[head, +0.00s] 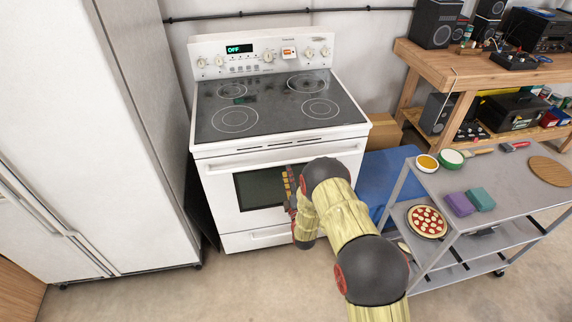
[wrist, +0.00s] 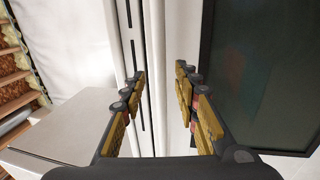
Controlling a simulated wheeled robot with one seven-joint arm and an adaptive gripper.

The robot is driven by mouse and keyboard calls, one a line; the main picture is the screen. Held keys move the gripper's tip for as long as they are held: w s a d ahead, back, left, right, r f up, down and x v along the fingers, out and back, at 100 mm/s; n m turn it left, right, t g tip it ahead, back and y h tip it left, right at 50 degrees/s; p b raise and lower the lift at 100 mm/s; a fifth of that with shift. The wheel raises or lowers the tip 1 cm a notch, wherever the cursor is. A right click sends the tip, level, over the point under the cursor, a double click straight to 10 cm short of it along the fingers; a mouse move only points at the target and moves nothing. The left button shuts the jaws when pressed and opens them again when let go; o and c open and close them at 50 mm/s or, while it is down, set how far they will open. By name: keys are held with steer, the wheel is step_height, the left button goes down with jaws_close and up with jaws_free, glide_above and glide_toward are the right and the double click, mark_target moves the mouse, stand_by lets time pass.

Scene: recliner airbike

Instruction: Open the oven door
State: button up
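The white oven (head: 222,205) stands against the wall with its door closed. A long white handle (head: 250,161) runs across the top of the door, above the dark window (head: 258,190). My gripper (head: 290,183) is in front of the right half of the door, close below the handle line. In the wrist view my gripper (wrist: 164,95) is open, its two fingers apart. A white upright strip, probably the handle (wrist: 157,60), shows between the fingers, and the dark door window (wrist: 265,70) is to the right. I cannot tell whether the fingers touch the handle.
A tall white fridge (head: 70,130) stands left of the oven. A grey metal cart (head: 500,200) with a pizza (head: 427,222) and bowls is at the right. A wooden bench (head: 440,65) stands behind it. The floor (head: 190,290) before the oven is open at the left.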

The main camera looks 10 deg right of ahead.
mark_target(286, 163)
steer(key=w, duration=0.2)
steer(key=w+r+b, duration=0.1)
steer(key=w, duration=0.2)
steer(key=shift+w, duration=0.35)
steer(key=shift+c, duration=1.3)
jaws_close()
